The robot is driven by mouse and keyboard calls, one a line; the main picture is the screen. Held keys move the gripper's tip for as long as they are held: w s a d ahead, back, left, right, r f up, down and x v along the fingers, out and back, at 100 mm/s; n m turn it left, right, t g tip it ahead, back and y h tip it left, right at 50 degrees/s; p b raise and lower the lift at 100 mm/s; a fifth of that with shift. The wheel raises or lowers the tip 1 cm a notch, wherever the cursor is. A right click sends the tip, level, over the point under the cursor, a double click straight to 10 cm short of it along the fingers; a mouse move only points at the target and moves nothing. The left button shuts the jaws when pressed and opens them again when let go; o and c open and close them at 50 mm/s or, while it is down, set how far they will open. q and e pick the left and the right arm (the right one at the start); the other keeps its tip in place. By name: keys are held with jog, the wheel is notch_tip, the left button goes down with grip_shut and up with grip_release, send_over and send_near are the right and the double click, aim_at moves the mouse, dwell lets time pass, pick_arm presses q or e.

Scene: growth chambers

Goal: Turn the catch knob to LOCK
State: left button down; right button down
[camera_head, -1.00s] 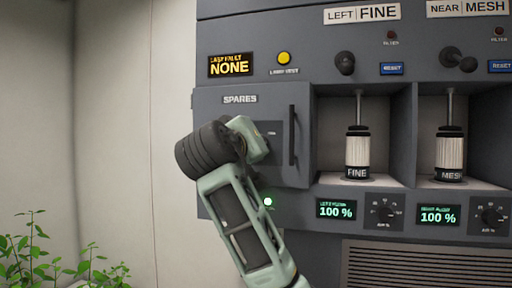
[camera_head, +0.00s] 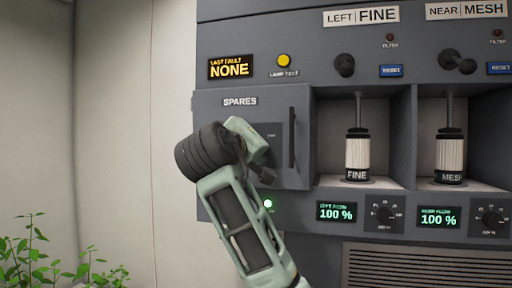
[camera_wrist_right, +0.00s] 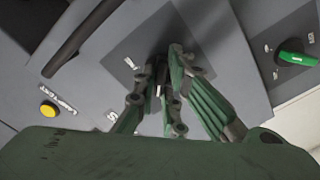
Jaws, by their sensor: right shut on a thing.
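The SPARES door (camera_head: 225,122) is closed on the cabinet's left side. It has a dark catch plate (camera_head: 272,131), also seen in the right wrist view (camera_wrist_right: 200,28). White lettering beside the fingers is only partly readable. My left gripper is not in view.
A black vertical handle (camera_head: 292,136) stands right of the plate. The yellow lamp test button (camera_head: 284,61) is above the door. FINE (camera_head: 357,155) and MESH (camera_head: 450,155) filters stand in open bays to the right. Plants (camera_head: 50,255) stand at lower left.

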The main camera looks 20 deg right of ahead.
jog(key=c, duration=1.8)
grip_release()
jog(key=shift+a, duration=0.1)
jog(key=shift+c, duration=0.2)
jog(key=v, duration=1.2)
